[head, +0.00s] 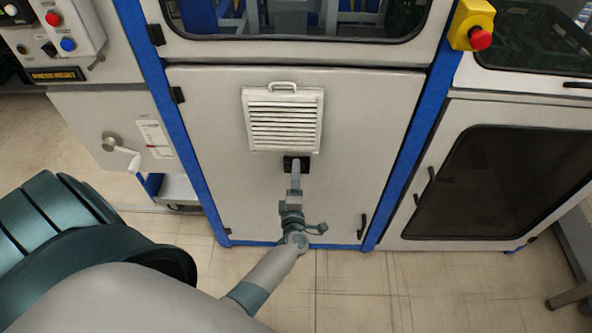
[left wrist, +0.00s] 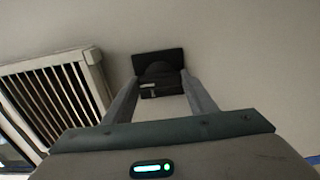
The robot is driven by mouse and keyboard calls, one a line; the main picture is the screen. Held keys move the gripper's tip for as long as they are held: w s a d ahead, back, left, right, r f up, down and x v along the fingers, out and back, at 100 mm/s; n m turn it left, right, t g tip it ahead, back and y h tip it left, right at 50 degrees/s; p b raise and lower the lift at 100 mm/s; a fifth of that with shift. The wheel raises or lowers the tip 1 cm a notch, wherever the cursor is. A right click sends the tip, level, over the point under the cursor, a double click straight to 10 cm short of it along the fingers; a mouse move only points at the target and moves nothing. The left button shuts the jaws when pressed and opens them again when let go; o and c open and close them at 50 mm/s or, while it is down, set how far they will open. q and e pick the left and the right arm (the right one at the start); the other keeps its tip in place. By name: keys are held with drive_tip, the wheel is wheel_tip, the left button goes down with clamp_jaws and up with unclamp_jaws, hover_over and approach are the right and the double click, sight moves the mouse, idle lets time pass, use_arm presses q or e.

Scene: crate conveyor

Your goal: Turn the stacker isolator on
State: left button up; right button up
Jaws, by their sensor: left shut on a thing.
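The stacker isolator is a small black switch (head: 306,162) on the pale cabinet door, just below the louvred vent. In the left wrist view its dark square plate and rounded knob (left wrist: 158,64) sit straight ahead between the fingers. My left gripper (head: 296,168) reaches up to it from below and is shut on the knob, with one finger at each side in the left wrist view (left wrist: 161,84). The gripper hides part of the switch in the head view, and I cannot read its position. My right gripper is out of view.
The white vent (head: 284,120) stands out from the door above the isolator. A door handle (head: 362,226) is at lower right. A red emergency button (head: 480,39) on a yellow box is at upper right. A button panel (head: 60,35) is at upper left. Tiled floor is clear in front.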

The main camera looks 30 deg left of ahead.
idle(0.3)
use_arm(q)
drive_tip(key=o, duration=1.1)
drive_tip(key=shift+c, duration=0.2)
drive_tip(key=shift+s+d, duration=0.1)
drive_tip(key=p+v, duration=0.1)
drive_tip(key=v, duration=1.6)
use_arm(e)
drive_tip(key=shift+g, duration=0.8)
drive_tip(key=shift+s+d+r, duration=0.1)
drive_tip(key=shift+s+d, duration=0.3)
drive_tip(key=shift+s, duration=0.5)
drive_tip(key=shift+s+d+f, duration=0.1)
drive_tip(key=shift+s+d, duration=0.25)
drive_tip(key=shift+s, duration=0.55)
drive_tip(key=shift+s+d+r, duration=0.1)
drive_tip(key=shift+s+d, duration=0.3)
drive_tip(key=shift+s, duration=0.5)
use_arm(q)
drive_tip(key=shift+s, duration=0.1)
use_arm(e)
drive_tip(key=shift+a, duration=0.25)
